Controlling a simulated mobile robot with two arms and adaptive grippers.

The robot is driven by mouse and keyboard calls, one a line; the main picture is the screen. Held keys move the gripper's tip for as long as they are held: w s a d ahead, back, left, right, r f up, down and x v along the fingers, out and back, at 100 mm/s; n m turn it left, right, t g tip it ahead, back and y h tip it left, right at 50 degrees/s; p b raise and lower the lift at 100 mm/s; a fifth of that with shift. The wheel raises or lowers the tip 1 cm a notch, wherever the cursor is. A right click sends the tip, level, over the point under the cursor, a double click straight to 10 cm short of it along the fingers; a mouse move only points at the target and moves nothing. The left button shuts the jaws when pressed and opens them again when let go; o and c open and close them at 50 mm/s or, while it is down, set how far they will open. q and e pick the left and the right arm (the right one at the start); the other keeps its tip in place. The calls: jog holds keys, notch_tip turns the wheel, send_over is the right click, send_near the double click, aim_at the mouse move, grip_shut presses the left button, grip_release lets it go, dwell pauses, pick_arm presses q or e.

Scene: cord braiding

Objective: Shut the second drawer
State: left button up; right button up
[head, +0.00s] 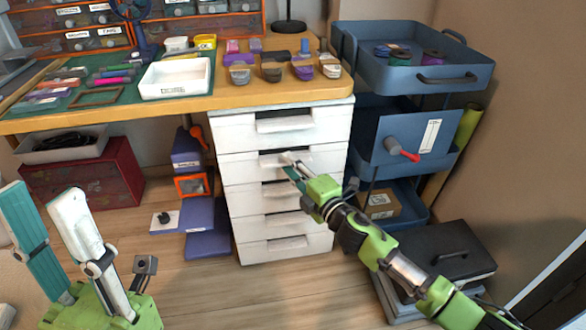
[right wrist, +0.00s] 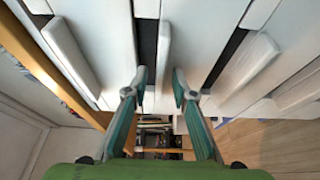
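The white drawer unit (head: 240,243) stands under the right end of the wooden workbench. Its second drawer (head: 236,165) from the top looks close to flush with its neighbours; any small gap is hard to judge. My right gripper (head: 290,166) is in front of this drawer, with its fingertips at the handle. In the right wrist view, the teal fingers of my right gripper (right wrist: 160,80) are apart, with a white drawer handle (right wrist: 163,48) between or just beyond their tips. I cannot tell whether they touch it. My left gripper (head: 52,215) is open and empty at the lower left.
A white tray (head: 176,78) sits on the bench. A red box (head: 85,185) and blue bins (head: 206,240) stand left of the drawers. Floor in front is clear.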

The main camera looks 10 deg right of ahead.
jog(key=v, duration=1.2)
